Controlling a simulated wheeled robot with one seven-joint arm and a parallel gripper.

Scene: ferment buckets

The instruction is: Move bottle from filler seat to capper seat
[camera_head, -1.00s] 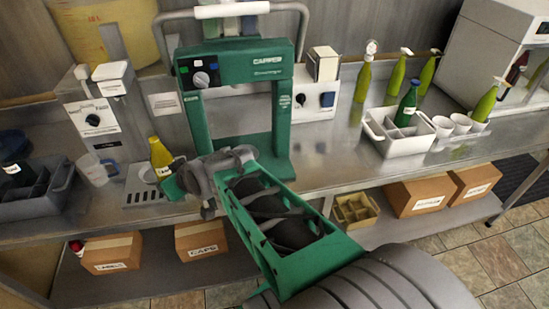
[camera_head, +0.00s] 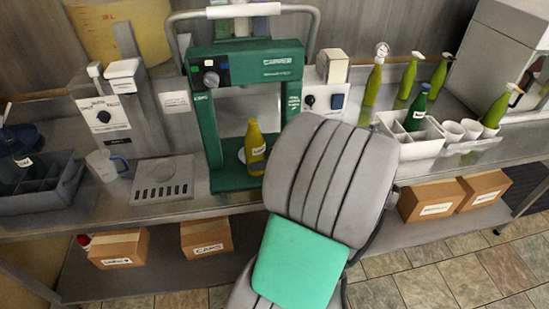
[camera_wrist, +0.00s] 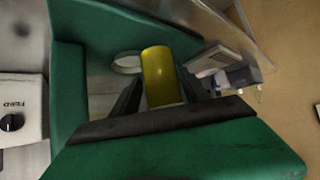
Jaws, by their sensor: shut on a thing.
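The yellow bottle (camera_head: 255,150), with a pale label, is upright inside the green capper frame (camera_head: 208,135), at its base. A pale round seat (camera_head: 241,156) shows just left of the bottle; I cannot tell whether the bottle rests on the base or hangs slightly above it. In the wrist view the bottle (camera_wrist: 160,75) is between the dark fingers of my gripper (camera_wrist: 158,92), which is shut on it, and the round seat (camera_wrist: 127,63) shows beside it. In the head view my arm hides the gripper. The filler (camera_head: 105,115) stands at left, its slotted drip tray (camera_head: 163,182) empty.
A white crate (camera_head: 420,146) with a green bottle (camera_head: 416,105), cups and several other bottles are at right. The white feeder box (camera_head: 325,100) adjoins the capper. Cartons lie below.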

